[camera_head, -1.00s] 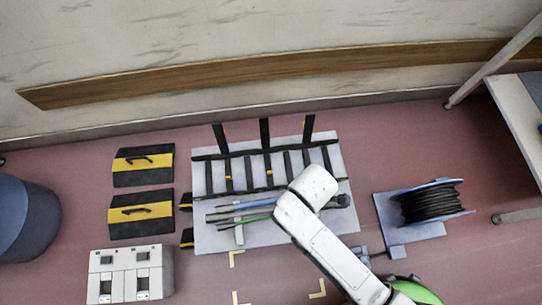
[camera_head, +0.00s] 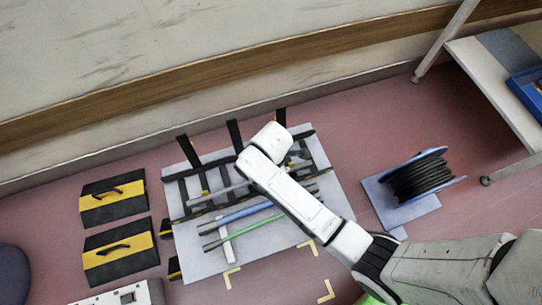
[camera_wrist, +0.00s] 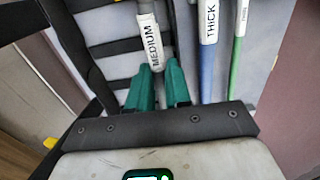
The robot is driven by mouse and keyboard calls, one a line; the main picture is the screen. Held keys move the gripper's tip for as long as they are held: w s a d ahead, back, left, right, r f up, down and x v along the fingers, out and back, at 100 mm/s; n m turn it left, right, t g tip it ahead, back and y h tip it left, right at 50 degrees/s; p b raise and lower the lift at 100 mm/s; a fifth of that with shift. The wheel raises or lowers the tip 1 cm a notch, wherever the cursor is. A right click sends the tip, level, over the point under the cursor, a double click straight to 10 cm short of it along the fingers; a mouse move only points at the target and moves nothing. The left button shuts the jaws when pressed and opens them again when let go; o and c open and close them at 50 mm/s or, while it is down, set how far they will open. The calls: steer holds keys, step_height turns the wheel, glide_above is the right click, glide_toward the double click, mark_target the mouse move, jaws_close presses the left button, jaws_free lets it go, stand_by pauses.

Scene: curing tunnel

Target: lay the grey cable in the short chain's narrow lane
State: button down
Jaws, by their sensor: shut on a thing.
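The grey cable, labelled MEDIUM, shows in the wrist view (camera_wrist: 149,40) between the green fingers of my gripper (camera_wrist: 157,82), which are shut on it near its label. In the head view the grey cable (camera_head: 216,193) stretches over the black chain frame (camera_head: 171,193); my arm hides my gripper and the cable's held end. The blue cable, labelled THICK (camera_head: 237,215), and the thin green cable (camera_head: 245,230) lie on the pale board (camera_head: 207,262) below it. I cannot tell which lane is narrow, or whether the grey cable touches the chain.
Two black lids with yellow stripes (camera_head: 112,199) (camera_head: 118,249) lie left of the board. A black cable reel (camera_head: 420,178) stands on a stand to the right. Upright black flaps (camera_head: 235,134) line the chain's far side. Open floor separates board and reel.

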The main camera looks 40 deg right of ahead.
steer(key=shift+w+d+f+b, duration=0.15)
steer(key=shift+f+b, duration=0.3)
steer(key=shift+f, duration=0.5)
steer(key=shift+w+a+f+b, duration=0.15)
steer(key=shift+f+b, duration=0.3)
steer(key=shift+f, duration=0.5)
steer(key=shift+d+f, duration=0.1)
steer(key=shift+f, duration=0.35)
steer(key=shift+f, duration=0.15)
steer(key=c, duration=1.3)
jaws_free()
steer(key=shift+c, duration=0.2)
step_height(320, 180, up, 13)
steer(key=p, duration=0.5)
